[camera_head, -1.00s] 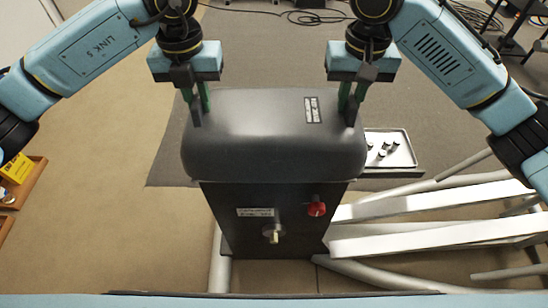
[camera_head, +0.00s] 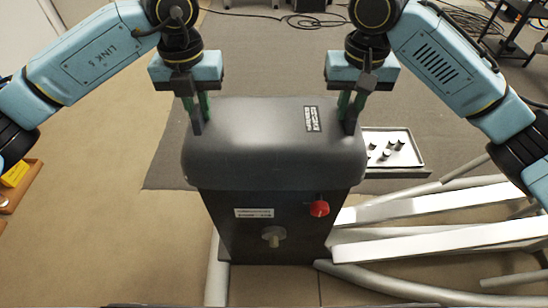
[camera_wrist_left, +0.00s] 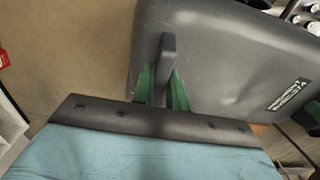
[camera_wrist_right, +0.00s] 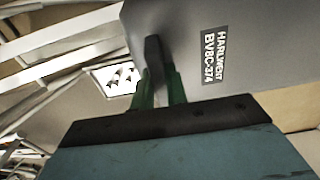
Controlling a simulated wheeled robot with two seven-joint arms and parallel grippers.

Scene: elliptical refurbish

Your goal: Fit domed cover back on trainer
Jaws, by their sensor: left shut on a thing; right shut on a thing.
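The dark grey domed cover (camera_head: 270,150) sits at the top of the trainer's black housing (camera_head: 245,215), its lower edge along the housing's top; I cannot tell whether it is fully seated. My left gripper (camera_head: 198,120) is shut on the cover's left edge, and my right gripper (camera_head: 348,118) is shut on its right edge. The left wrist view shows the cover (camera_wrist_left: 235,60) beside the left fingers (camera_wrist_left: 165,80). The right wrist view shows the cover (camera_wrist_right: 240,30) with its label beside the right fingers (camera_wrist_right: 158,75). The housing's front bears a red knob (camera_head: 319,208) and a pale knob (camera_head: 273,236).
A tray (camera_head: 400,163) with several small dark cylinders lies right of the cover. White and grey trainer bars (camera_head: 440,240) extend to the right. A wooden tray (camera_head: 20,190) with a yellow item is at the left. Open floor (camera_head: 110,230) lies left of the housing.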

